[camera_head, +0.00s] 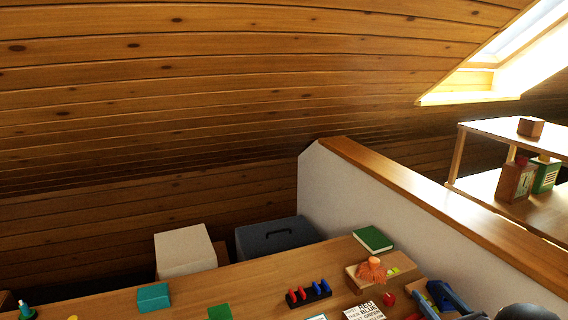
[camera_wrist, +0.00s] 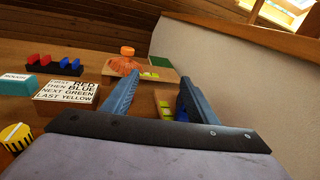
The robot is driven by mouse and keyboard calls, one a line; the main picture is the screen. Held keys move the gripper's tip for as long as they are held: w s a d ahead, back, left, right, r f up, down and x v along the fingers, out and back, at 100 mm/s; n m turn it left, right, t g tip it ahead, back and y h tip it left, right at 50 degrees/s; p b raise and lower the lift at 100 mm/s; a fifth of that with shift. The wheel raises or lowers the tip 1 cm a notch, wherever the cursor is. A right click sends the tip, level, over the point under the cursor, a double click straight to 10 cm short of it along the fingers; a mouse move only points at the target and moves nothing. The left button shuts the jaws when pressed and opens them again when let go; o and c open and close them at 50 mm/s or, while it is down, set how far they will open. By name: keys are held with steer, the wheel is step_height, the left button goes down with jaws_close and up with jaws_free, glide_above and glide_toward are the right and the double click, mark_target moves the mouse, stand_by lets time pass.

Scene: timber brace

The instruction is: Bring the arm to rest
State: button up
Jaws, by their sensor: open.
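My gripper (camera_head: 438,297) is at the lower right of the head view, over the right end of the wooden table. In the wrist view its two blue-grey fingers (camera_wrist: 157,84) stand well apart with nothing held between them. A wooden piece with a yellow-green patch (camera_wrist: 163,98) and something blue show beyond the gap, apart from the fingers as far as I can tell. The rest of my arm is mostly outside the head view.
On the table (camera_head: 190,301) are a printed card (camera_head: 364,312), a dark rack with red and blue pieces (camera_head: 309,294), an orange brush-like object (camera_head: 372,270) on a wooden block, a green book (camera_head: 373,239) and a teal block (camera_head: 153,298). A white partition (camera_head: 345,200) rises behind.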

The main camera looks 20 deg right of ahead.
steer(key=w+a+r+n+g+y+p, duration=0.1)
steer(key=w+a+r+n+y+p, duration=0.2)
steer(key=a, duration=0.5)
steer(key=w+a+r+n+g+y+p, duration=0.15)
steer(key=w+a+n+y, duration=0.25)
steer(key=a, duration=0.4)
steer(key=a+r+n+g+y+p, duration=0.2)
steer(key=a+n+g+p, duration=0.15)
steer(key=a, duration=0.45)
steer(key=a+r+n+g+y+p, duration=0.2)
steer(key=a+r+n+p, duration=0.15)
steer(key=a, duration=0.45)
steer(key=s+a+r+n+g+p, duration=0.2)
steer(key=s+a+n+g+p, duration=0.25)
steer(key=s+a+n, duration=0.35)
steer(key=s+a+r+n+g+h+p, duration=0.45)
steer(key=s+r+n+h+p, duration=0.4)
steer(key=n, duration=0.65)
steer(key=f+b, duration=0.1)
steer(key=f+y+b, duration=0.1)
steer(key=f, duration=0.1)
steer(key=shift+s+a+f+b, duration=0.15)
steer(key=shift+s+f+b, duration=0.05)
steer(key=shift+b, duration=0.1)
